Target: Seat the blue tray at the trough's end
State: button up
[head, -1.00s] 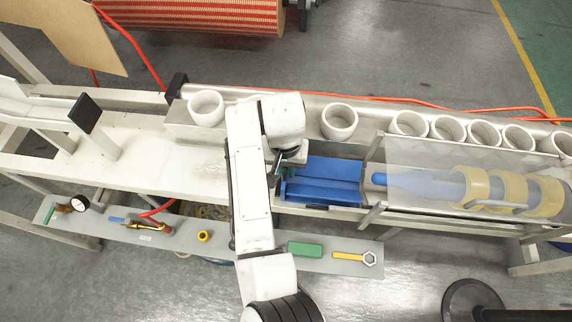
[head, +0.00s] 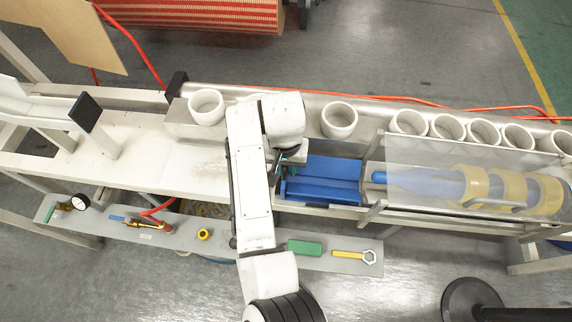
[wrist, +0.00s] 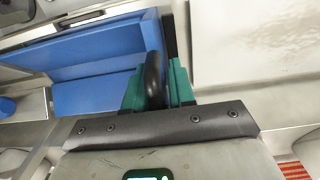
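The blue tray (head: 322,187) lies in the metal trough (head: 317,211), left of the clear cover. It also shows in the wrist view (wrist: 95,90). My gripper (head: 281,170) is at the tray's left end, partly covered by my own arm in the head view. In the wrist view its green pads and a dark rounded piece (wrist: 155,80) sit close against the tray's end corner. Whether the fingers close on the tray wall or only touch it cannot be told. The tray's far end is near the blue cone-tipped shaft (head: 415,181), with a small space between them.
A clear cover (head: 440,153) spans the trough's right part, over the shaft and several tan tape rolls (head: 474,187). White rings (head: 339,120) line the back ledge. A front shelf (head: 225,243) holds tools.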

jog(key=o, duration=0.4)
notch_tip(320, 180, up, 11)
jog(key=shift+a+f, duration=0.1)
dwell(0.4)
dwell(0.6)
